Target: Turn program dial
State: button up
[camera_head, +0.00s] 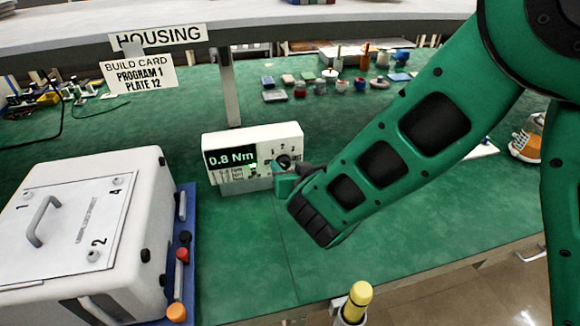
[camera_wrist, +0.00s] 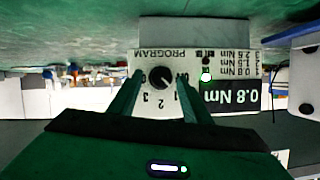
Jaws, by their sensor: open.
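The white controller box (camera_head: 232,184) stands on the green bench, and its display reads 0.8 Nm. Its black round program dial (camera_head: 284,161) sits at the right of the face, with 1, 2 and 3 printed above. In the wrist view the box appears upside down, and the dial (camera_wrist: 160,78) shows between my two fingers. I cannot surely tell which mark its pointer faces. My gripper (camera_head: 290,179) is open at the dial, one finger on each side (camera_wrist: 159,88). Whether the fingers touch the dial is unclear. A build card (camera_head: 139,76) reads Program 1, Plate 12.
A white housing (camera_head: 120,215) with a handle stands at the left, beside a blue strip (camera_head: 187,240) with coloured knobs. A yellow-capped bottle (camera_head: 357,300) is at the front edge. Several small items lie behind the box. The bench before the box is clear.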

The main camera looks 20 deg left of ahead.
jog(key=shift+w+a+f, duration=0.2)
jog(key=shift+w+a, duration=0.05)
jog(key=shift+w, duration=0.1)
jog(key=c, duration=1)
jog(key=shift+c, duration=0.2)
jog(key=shift+n, duration=0.3)
jog(key=n+t+h, duration=0.1)
jog(key=n+h, duration=0.1)
jog(key=shift+s+f+n, duration=0.1)
jog(key=shift+n, duration=0.3)
jog(key=shift+a+f+n+t+h, duration=0.1)
jog(key=shift+n+t+h, duration=0.7)
jog(key=shift+n, duration=0.6)
